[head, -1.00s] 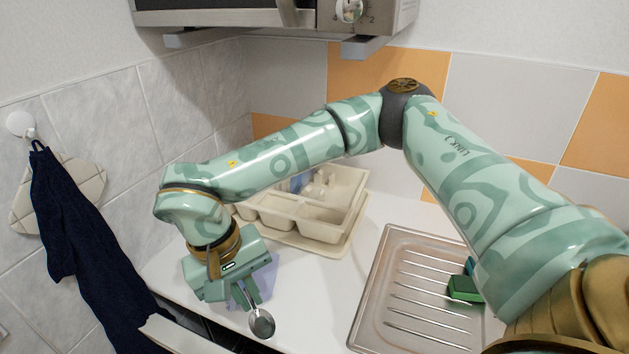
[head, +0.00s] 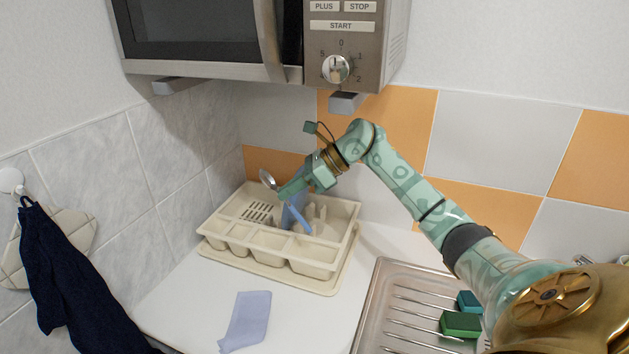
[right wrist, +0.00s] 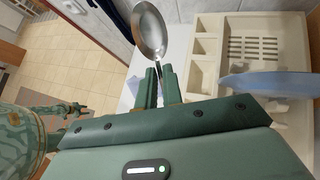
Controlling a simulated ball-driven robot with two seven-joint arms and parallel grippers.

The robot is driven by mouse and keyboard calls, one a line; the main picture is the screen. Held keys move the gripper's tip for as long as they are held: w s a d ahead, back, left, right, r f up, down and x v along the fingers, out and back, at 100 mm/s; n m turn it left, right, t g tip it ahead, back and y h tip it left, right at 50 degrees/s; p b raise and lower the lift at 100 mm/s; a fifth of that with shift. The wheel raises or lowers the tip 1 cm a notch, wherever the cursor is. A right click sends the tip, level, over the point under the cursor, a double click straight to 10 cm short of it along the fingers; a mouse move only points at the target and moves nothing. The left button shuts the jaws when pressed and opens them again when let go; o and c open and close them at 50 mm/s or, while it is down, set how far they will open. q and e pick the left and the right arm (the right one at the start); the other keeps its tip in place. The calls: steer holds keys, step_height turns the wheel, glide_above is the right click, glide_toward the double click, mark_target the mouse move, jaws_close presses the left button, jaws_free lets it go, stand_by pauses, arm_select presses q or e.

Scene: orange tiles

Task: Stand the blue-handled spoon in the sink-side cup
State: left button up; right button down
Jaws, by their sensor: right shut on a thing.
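My right gripper (head: 283,191) is shut on the spoon (head: 268,179), above the dish rack. The spoon's round metal bowl points up and left; in the right wrist view the bowl (right wrist: 150,31) shows beyond the fingertips (right wrist: 159,82). Its handle is mostly hidden by the gripper, and I cannot tell whether a blue strip below belongs to it. The cream rack (head: 213,240) has a row of front compartments; the rightmost (head: 315,262) is nearest the sink. I cannot make out a separate sink-side cup for sure.
A blue plate-like thing (right wrist: 270,84) stands in the rack close to the gripper. A microwave (head: 335,45) hangs above. A lilac cloth (head: 246,318) lies on the counter. A steel sink drainer (head: 385,300) holds green (head: 460,325) and teal (head: 468,300) sponges. A dark towel (head: 70,270) hangs left.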

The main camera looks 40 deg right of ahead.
steer(key=s+d+f+m+t+h, duration=0.1)
steer(key=d+m+t, duration=0.1)
steer(key=d, duration=0.4)
step_height(320, 180, down, 14)
steer(key=b, duration=0.8)
steer(key=shift+a, duration=0.2)
steer(key=shift+s+r, duration=0.1)
steer(key=c, duration=1.5)
jaws_free()
steer(key=v, duration=1.6)
steer(key=shift+s+d, duration=0.1)
steer(key=shift+s, duration=0.1)
